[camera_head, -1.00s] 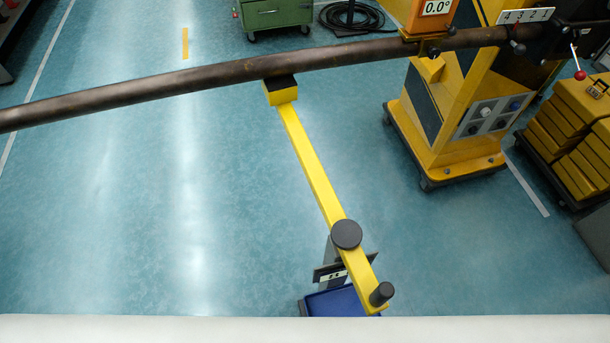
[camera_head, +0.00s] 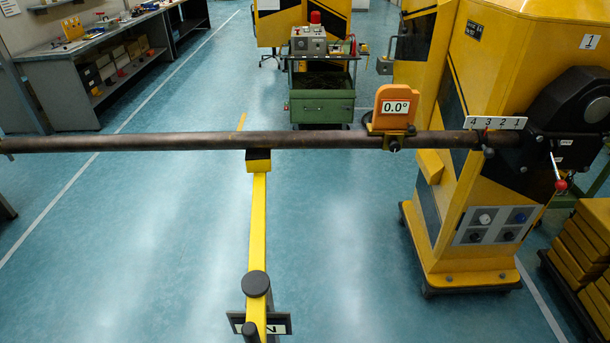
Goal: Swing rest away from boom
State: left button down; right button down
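The boom (camera_head: 190,142) is a long dark brown pipe lying level across the camera_head view, running from the left edge to the yellow gate machine (camera_head: 470,200) at the right. The rest (camera_head: 258,220) is a yellow bar reaching from the bottom of the view to the boom. Its dark-topped end block (camera_head: 258,162) is directly under the boom and appears to touch it. A round black pivot cap (camera_head: 256,284) and an upright black knob (camera_head: 251,330) are on its near end. Neither of my grippers is in view.
An orange gauge (camera_head: 394,108) reading 0.0° sits on the boom. A lever with a red knob (camera_head: 561,185) hangs by the black hub. A green cart (camera_head: 321,95) stands behind, workbenches (camera_head: 95,70) back left, and yellow stacked weights (camera_head: 585,245) at right. The blue floor beside the rest is clear.

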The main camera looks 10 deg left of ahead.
aim_at(255, 284)
jog(key=i+l+u, duration=0.1)
jog(key=l, duration=0.35)
jog(key=i+l, duration=0.1)
jog(key=l, duration=0.35)
jog(key=i+l+u, duration=0.15)
jog(key=l, duration=0.3)
jog(key=i+l+u, duration=0.1)
jog(key=i, duration=0.3)
jog(key=i+l+u, duration=0.15)
jog(key=i+l, duration=0.2)
jog(key=i, duration=0.3)
jog(key=j, duration=0.05)
